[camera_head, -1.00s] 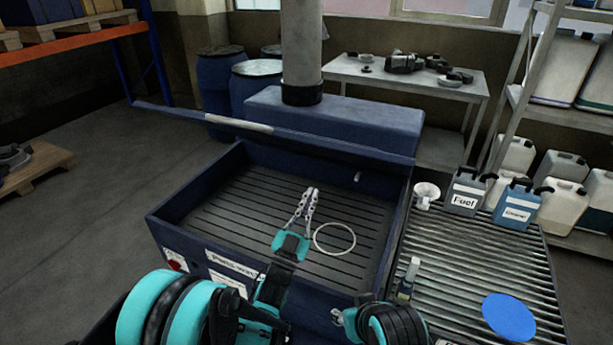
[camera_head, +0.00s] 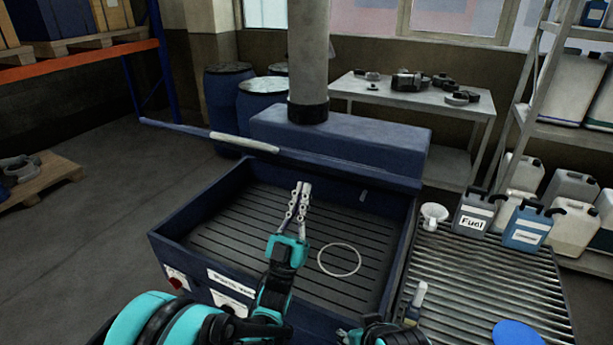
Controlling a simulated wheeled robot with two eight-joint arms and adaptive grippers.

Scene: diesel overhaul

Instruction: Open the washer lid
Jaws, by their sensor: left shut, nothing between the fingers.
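The washer (camera_head: 172,262) is a dark blue open-topped basin with a ribbed dark floor. Its lid (camera_head: 330,165) stands raised at the back and shows almost edge-on as a long blue strip, with a pale handle bar (camera_head: 243,143) left of its middle. My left gripper (camera_head: 303,188) is shut and empty. It appears over the basin, fingertips pointing towards the back, below and right of the handle in the picture and apart from it. My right gripper (camera_head: 346,337) is low at the basin's front right, partly cut off; its fingers are unclear.
A pale ring (camera_head: 339,259) lies on the basin floor. A grey duct (camera_head: 308,60) rises behind the lid. A slatted table (camera_head: 470,275) at the right holds a Fuel can (camera_head: 474,213), a blue can (camera_head: 528,228), a white funnel (camera_head: 434,214) and a blue disc (camera_head: 517,333).

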